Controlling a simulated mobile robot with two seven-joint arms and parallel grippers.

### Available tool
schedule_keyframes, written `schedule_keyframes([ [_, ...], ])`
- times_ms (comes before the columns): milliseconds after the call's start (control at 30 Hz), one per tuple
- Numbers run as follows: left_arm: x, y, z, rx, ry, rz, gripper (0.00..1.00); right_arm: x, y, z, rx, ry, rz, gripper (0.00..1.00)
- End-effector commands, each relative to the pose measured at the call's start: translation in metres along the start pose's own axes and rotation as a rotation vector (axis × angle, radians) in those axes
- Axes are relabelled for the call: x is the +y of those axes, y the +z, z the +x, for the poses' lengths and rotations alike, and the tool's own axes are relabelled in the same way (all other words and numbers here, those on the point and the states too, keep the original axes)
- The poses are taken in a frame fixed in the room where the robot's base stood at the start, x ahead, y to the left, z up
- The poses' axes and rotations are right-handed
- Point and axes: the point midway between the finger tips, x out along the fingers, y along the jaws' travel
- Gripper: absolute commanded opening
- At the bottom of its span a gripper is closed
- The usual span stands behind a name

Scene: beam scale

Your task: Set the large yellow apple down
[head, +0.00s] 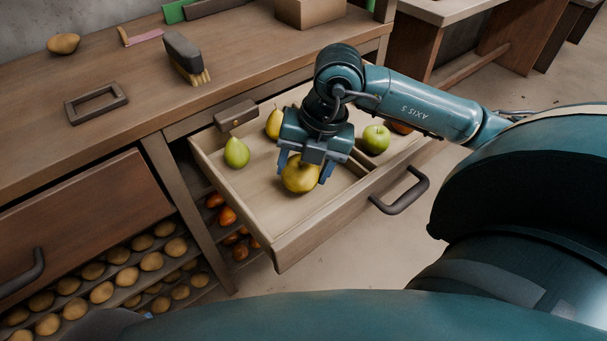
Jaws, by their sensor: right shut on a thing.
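The large yellow apple (299,174) is round and yellow, and sits between the fingers of my right gripper (306,170). My right gripper points down into the open drawer (283,224) and is shut on the apple. The apple is over the drawer's left compartment, close to the divider; I cannot tell whether it touches the drawer floor. The gripper body hides the apple's top. My left gripper is not in view.
In the drawer, a green pear (236,153) and a yellow pear (274,124) lie left of the gripper. A green apple (376,139) lies in the right compartment. A brush (186,57) and a frame (96,102) lie on the worktop. The drawer's front left floor is clear.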

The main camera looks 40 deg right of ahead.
Motion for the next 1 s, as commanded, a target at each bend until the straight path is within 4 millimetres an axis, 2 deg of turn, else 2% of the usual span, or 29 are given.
schedule_keyframes([
  [33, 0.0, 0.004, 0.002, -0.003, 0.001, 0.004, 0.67, -0.003, -0.001, 0.011, 0.004, -0.002, 0.002, 0.33],
  [133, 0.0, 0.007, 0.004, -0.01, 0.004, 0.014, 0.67, -0.005, 0.0, 0.021, 0.002, -0.002, 0.001, 0.33],
  [500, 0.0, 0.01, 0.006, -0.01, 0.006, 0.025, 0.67, -0.006, 0.0, 0.025, 0.001, 0.001, 0.0, 0.33],
  [533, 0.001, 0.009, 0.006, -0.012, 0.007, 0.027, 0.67, -0.006, 0.0, 0.024, 0.001, 0.0, 0.0, 0.6],
  [767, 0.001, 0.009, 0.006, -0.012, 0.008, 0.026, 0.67, -0.005, 0.0, 0.023, 0.002, 0.0, 0.0, 0.79],
  [1000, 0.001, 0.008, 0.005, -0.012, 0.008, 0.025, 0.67, -0.005, 0.0, 0.023, 0.001, 0.0, 0.0, 0.8],
])
